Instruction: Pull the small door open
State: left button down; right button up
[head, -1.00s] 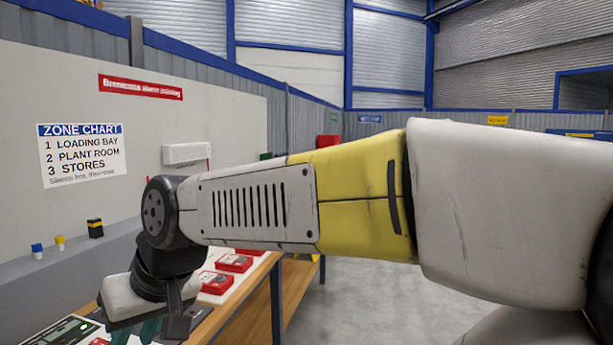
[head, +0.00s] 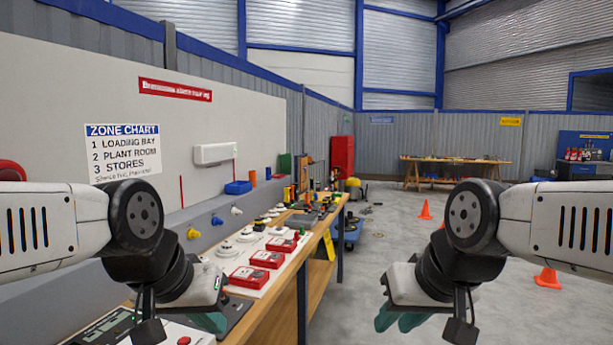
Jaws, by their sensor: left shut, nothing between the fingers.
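No small door can be made out for certain in the head view. A tall red cabinet (head: 342,154) stands far back beyond the bench, and whether it has a door is too small to tell. My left gripper (head: 209,322) is over the near end of the bench, low in the picture, pointing down. It is shut and empty. My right gripper (head: 399,320) hangs over open floor to the right of the bench. Its teal fingertips are close together and partly hidden, so its opening is unclear. Neither gripper visibly touches anything.
The wooden bench (head: 292,292) runs along the left wall with red call points (head: 267,259), white detectors and a control panel (head: 103,329). Orange cones (head: 425,209) stand on the right floor. A second table (head: 455,161) is at the back. The middle floor is clear.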

aim_at(304, 161)
jog(key=i+l+z, duration=0.15)
jog(key=i+l, duration=0.15)
jog(key=i+l+z, duration=0.1)
jog(key=i+l, duration=0.15)
jog(key=i, duration=0.2)
jog(key=i+l+z, duration=0.15)
jog(key=i, duration=0.3)
jog(key=i+l+z, duration=0.1)
jog(key=i+l, duration=0.2)
jog(key=i, duration=0.2)
jog(key=i+l+z, duration=0.1)
jog(key=i, duration=2.4)
jog(key=i+u, duration=0.2)
jog(key=i, duration=0.3)
jog(key=i+l+u, duration=0.2)
jog(key=i, duration=0.3)
jog(key=i+j+u, duration=0.1)
jog(key=u, duration=0.4)
jog(key=i+l+u, duration=0.1)
jog(key=i+u, duration=0.2)
jog(key=u, duration=0.2)
jog(key=i+u, duration=0.2)
jog(key=u, duration=0.3)
jog(key=i+u, duration=0.25)
jog(key=u, duration=0.15)
jog(key=i+l+u, duration=0.1)
jog(key=u, duration=0.35)
jog(key=i+l, duration=0.05)
jog(key=i, duration=0.05)
